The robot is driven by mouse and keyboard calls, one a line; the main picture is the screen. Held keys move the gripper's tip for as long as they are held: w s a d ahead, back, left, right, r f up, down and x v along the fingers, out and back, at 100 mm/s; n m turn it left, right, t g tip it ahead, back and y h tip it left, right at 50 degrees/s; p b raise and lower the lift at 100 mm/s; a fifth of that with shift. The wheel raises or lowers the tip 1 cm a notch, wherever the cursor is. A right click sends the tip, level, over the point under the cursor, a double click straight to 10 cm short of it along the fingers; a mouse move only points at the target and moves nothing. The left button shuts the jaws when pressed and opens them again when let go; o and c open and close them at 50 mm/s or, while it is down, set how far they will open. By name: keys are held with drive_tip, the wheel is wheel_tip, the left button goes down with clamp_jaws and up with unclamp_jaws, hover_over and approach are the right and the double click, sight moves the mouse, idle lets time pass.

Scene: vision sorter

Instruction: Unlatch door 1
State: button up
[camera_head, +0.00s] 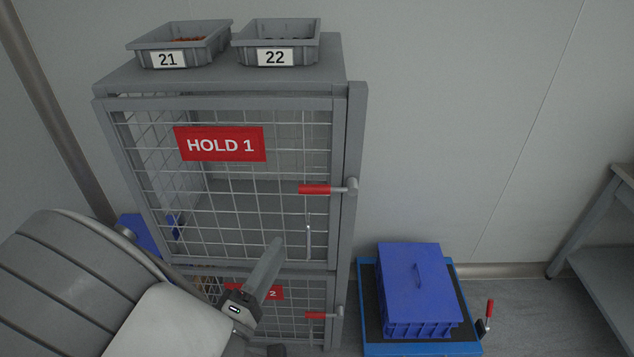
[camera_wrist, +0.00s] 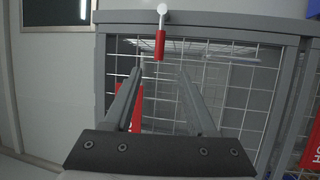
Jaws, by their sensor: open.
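Door 1 (camera_head: 240,205) is the upper grey-framed mesh door of a cabinet, with a red "HOLD 1" sign (camera_head: 220,144). It looks shut. Its red latch handle (camera_head: 315,188) lies level across the right side of the door, with a grey pivot (camera_head: 351,185) on the right post. In the wrist view the latch handle (camera_wrist: 160,44) shows beyond and between my fingertips, its pivot above it. My gripper (camera_head: 277,242) is open and empty, in front of the door, below and left of the handle in the head view. The handle is apart from the fingers.
A lower mesh door with a red latch (camera_head: 318,315) is under door 1. Bins 21 (camera_head: 168,60) and 22 (camera_head: 275,58) stand on the cabinet top. A blue lidded crate (camera_head: 415,285) stands on a blue-framed platform at right. A grey table (camera_head: 610,225) is at the far right.

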sight(315, 189)
drive_tip(key=x, duration=1.7)
drive_tip(key=shift+d, duration=0.15)
drive_tip(key=shift+r, duration=0.1)
clamp_jaws()
idle(0.6)
